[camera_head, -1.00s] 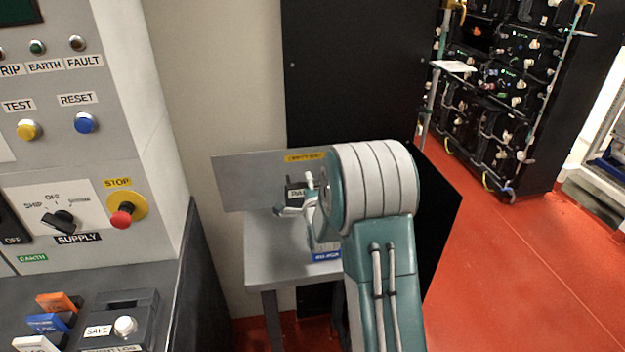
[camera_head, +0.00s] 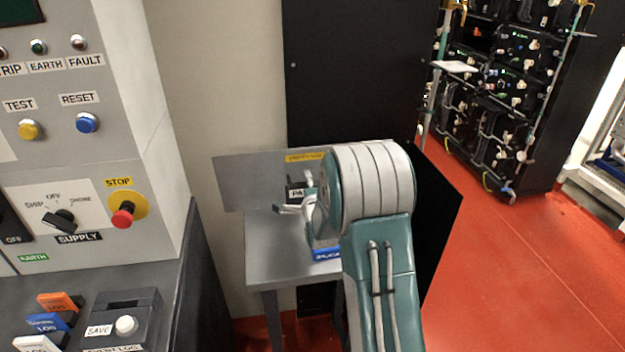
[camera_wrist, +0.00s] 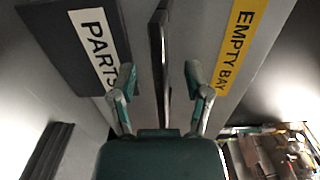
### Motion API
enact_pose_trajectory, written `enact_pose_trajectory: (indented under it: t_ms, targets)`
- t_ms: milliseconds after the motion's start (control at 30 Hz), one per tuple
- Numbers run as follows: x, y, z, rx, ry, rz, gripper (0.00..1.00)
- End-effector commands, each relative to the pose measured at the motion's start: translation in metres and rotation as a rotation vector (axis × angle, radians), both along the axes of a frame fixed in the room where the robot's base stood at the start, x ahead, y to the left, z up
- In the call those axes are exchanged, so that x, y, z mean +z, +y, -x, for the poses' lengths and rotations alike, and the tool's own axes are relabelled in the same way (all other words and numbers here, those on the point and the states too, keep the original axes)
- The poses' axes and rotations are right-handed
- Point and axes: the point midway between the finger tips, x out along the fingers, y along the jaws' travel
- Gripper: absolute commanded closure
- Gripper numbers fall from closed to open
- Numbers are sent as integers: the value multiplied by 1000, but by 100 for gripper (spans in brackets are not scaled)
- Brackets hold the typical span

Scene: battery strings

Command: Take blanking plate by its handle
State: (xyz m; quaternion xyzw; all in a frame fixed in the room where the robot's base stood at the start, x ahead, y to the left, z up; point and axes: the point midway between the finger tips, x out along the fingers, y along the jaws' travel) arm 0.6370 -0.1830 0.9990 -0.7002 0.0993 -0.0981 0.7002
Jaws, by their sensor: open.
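The blanking plate (camera_head: 245,178) is a wide grey sheet with a yellow label, upright above a small grey table in the head view. In the wrist view the plate (camera_wrist: 200,32) shows its yellow EMPTY BAY label on the right. A dark bar, seemingly its handle (camera_wrist: 160,50), runs lengthwise between the fingers of my gripper (camera_wrist: 160,78). The gripper is open, with a gap on either side of the bar. In the head view my gripper (camera_head: 296,197) is at the plate's front, and my wrist hides the plate's right part and the handle.
A dark board with a PARTS label (camera_wrist: 95,45) lies close to the left finger. The grey table (camera_head: 265,260) bears a blue-labelled item (camera_head: 326,253). A control console (camera_head: 90,160) stands left, battery racks (camera_head: 505,90) at back right. Red floor (camera_head: 500,270) is clear.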

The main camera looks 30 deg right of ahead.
Motion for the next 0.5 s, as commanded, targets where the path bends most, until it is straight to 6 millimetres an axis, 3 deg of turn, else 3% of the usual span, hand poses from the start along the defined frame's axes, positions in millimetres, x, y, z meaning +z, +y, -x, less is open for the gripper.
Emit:
enact_pose_trajectory:
  t_ms: [100, 133, 267, 500]
  targets:
    - [0, 0, 0, 0, 0, 0, 37]
    - [0, 0, 0, 0, 0, 0, 42]
    - [0, 0, 0, 0, -1, 0, 100]
    - [1, 0, -1, 0, -3, 1, 100]
